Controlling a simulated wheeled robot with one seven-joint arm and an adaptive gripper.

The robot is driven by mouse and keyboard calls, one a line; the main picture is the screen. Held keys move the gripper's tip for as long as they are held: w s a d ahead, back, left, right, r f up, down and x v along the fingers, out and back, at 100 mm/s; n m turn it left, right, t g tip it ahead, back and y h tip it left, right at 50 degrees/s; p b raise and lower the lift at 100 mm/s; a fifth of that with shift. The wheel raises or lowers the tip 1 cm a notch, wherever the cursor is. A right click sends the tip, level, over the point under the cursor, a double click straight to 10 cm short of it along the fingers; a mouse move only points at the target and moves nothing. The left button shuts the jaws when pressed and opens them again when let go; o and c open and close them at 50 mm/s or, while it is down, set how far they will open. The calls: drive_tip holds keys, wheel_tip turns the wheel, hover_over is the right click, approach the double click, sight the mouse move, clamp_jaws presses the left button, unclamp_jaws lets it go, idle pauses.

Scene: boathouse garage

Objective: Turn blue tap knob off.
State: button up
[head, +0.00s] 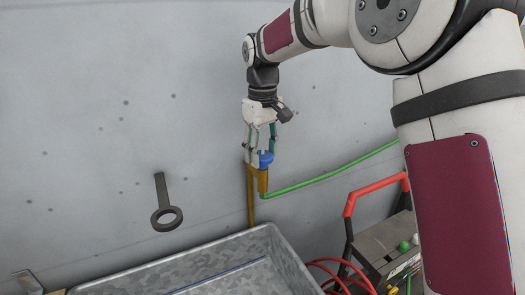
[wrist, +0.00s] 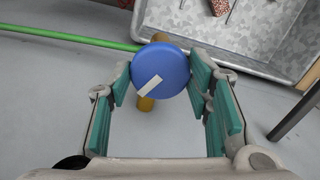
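The blue tap knob (wrist: 164,71) is round with a white marker bar running diagonally across its face. In the head view the knob (head: 266,159) sits on a brass tap body (head: 262,181) by the wall. My gripper (head: 261,157) reaches down over the knob from above. In the wrist view my gripper (wrist: 160,80) has its teal-padded fingers on either side of the knob. The fingers are spread wide. In the head view a small gap shows between the left finger and the knob. Contact on the right side cannot be told.
A green hose (head: 330,179) runs right from the tap. A grey metal trough (head: 125,287) stands below. A dark ring-ended wrench (head: 163,204) hangs on the wall (head: 80,100). A red-handled box (head: 388,242) with red cables stands at lower right.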

drive_tip(key=shift+c, duration=1.4)
